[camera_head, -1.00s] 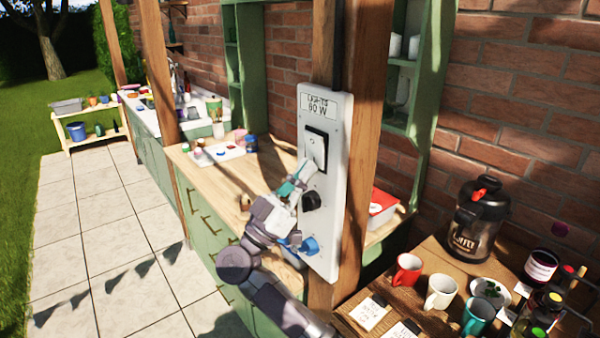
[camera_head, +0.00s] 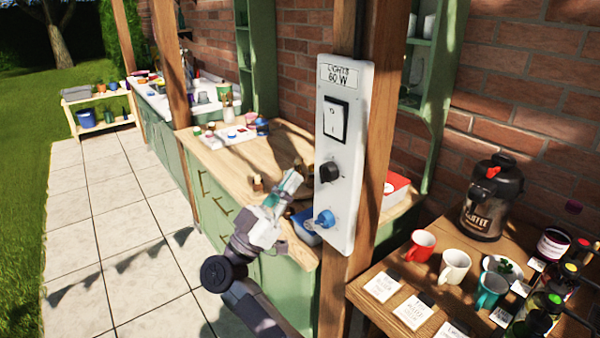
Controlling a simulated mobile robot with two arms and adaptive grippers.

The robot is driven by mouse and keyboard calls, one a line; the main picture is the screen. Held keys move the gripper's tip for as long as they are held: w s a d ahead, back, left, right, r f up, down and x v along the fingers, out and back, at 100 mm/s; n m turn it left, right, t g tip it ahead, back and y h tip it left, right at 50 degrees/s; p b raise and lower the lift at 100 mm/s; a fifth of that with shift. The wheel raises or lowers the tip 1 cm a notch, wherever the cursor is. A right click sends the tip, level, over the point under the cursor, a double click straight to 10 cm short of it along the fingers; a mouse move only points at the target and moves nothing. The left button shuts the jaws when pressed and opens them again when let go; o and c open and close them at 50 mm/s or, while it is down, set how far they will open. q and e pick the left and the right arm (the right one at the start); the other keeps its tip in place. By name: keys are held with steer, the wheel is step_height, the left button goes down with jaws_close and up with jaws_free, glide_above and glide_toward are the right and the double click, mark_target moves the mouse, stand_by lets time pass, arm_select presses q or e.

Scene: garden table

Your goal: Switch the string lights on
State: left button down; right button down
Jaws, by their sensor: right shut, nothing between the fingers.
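A white switch panel (camera_head: 345,215) labelled for lights, 60 W, is fixed upright on a wooden post. It carries a white rocker switch (camera_head: 336,118) in a black frame near the top, a black knob (camera_head: 329,172) in the middle and a blue knob (camera_head: 325,218) low down. My right gripper (camera_head: 294,180) is shut and empty. It appears just left of the panel, at about the height of the black knob, and apart from the rocker switch. No string lights can be made out. My left gripper is not in view.
A wooden counter (camera_head: 240,160) with green cabinets runs behind the post. At the right, a side table (camera_head: 372,305) holds a coffee flask (camera_head: 490,198), a red mug (camera_head: 420,245), other mugs, cards and bottles. Tiled paving at the left is clear.

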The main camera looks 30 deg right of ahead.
steer(key=v, duration=0.3)
steer(key=shift+f+b, duration=0.1)
steer(key=shift+b, duration=0.25)
steer(key=shift+t, duration=0.3)
